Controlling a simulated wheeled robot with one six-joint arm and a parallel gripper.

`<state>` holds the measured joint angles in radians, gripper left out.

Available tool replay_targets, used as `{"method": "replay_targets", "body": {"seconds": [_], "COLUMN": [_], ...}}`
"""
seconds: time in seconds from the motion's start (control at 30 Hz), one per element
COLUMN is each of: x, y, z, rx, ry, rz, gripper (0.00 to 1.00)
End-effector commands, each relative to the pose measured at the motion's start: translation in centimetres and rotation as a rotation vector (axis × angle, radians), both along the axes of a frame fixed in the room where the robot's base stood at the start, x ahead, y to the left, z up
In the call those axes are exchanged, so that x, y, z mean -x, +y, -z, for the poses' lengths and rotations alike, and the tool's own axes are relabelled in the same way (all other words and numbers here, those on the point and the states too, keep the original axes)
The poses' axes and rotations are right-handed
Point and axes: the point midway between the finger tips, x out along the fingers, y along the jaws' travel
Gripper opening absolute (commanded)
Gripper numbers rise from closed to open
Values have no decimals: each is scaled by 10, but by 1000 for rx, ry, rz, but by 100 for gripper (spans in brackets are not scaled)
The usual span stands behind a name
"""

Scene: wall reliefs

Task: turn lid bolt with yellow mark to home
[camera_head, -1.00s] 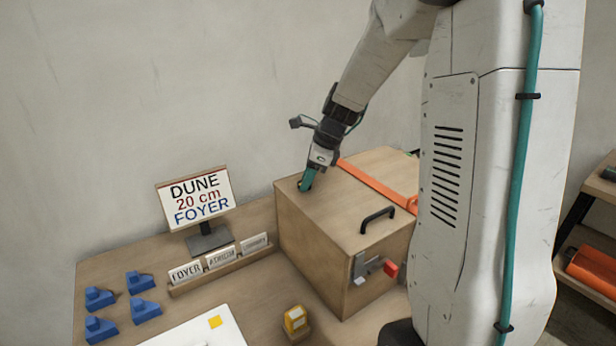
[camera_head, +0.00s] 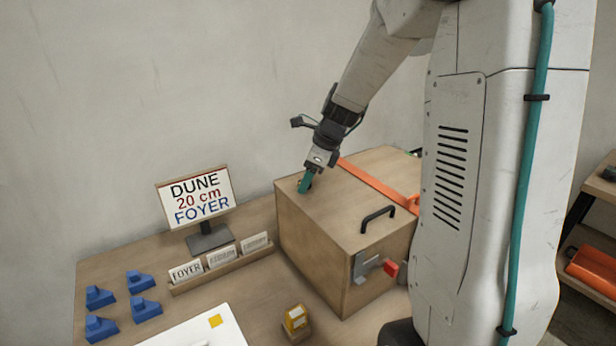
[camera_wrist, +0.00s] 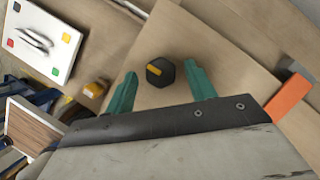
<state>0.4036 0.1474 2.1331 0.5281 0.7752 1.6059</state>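The lid bolt (camera_wrist: 160,72) is a dark hexagonal knob with a yellow mark, on the lid of the wooden box (camera_head: 340,250).
An orange strap (camera_head: 375,184) crosses the lid, with a black handle (camera_head: 378,217) in front. A latch with a red tab (camera_head: 390,269) is on the box front. A sign (camera_head: 195,198), card rack (camera_head: 220,265), blue blocks (camera_head: 140,282) and yellow item (camera_head: 295,318) stand on the table.

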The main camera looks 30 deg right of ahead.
Motion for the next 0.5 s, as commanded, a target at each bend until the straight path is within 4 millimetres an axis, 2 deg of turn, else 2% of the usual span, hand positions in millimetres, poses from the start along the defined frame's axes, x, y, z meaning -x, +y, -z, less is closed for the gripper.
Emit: {"method": "replay_targets", "body": {"seconds": [0.27,0.5], "x": [1,11], "y": [-2,-12], "z": [-6,-42], "rx": [2,2], "ry": [-3,-5], "rz": [0,1], "gripper": [55,55]}}
